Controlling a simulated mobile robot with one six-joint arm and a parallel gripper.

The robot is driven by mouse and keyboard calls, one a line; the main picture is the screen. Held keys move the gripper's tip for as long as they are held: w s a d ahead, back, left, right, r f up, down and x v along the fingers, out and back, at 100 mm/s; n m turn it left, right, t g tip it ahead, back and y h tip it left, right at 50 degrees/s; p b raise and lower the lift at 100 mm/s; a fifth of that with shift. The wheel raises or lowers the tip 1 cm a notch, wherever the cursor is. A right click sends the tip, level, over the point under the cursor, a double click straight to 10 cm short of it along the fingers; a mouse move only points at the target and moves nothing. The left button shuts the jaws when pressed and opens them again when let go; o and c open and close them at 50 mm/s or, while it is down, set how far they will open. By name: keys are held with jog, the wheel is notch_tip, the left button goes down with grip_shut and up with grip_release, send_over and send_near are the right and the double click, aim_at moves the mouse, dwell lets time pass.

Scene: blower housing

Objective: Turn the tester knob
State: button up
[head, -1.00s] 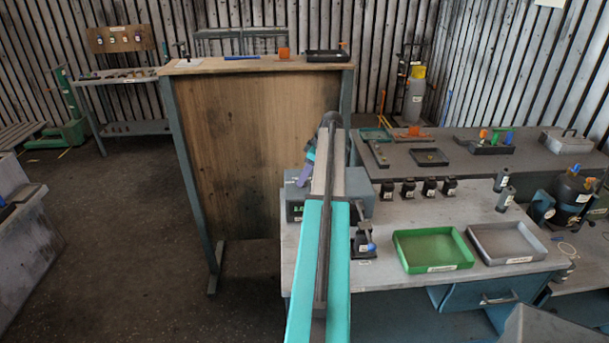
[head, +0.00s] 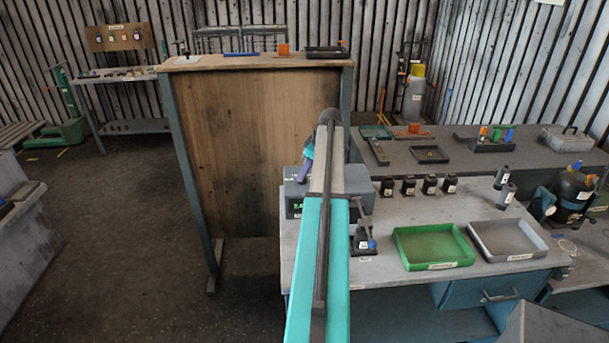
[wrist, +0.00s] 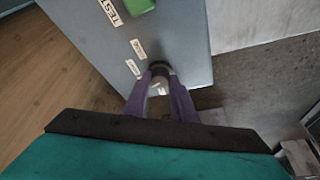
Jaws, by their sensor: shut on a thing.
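The tester (head: 294,197) is a grey box at the left end of the near workbench, partly hidden behind my arm in the head view. In the wrist view its face (wrist: 178,38) shows a green part (wrist: 138,6) and white labels, one reading TEST. The tester knob (wrist: 158,87) is a small round grey piece with a pale mark on that face. My gripper (wrist: 160,76) has its two purple fingers on either side of the knob, shut on it. In the head view, only part of the gripper shows beside my arm, and the knob is hidden.
A small dark fixture with a lever (head: 364,236) stands right of the tester. A green tray (head: 433,247) and a grey tray (head: 507,240) lie further right. Several black blocks (head: 408,186) line the bench's back. A tall wooden panel (head: 255,140) stands behind the tester.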

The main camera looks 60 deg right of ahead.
jog(key=m+b, duration=0.1)
jog(key=m+h+b, duration=0.1)
jog(key=m, duration=0.1)
jog(key=m+b, duration=0.1)
jog(key=shift+a+f+h, duration=0.1)
jog(key=shift+a+h, duration=0.2)
jog(key=shift+h, duration=0.1)
jog(key=shift+m+h+b, duration=0.6)
jog(key=shift+m, duration=1.1)
jog(key=shift+r, duration=0.2)
jog(key=o, duration=1)
jog(key=shift+g, duration=0.3)
jog(key=shift+b+v, duration=1.95)
jog(key=shift+v, duration=4.95)
jog(key=shift+w+f, duration=0.1)
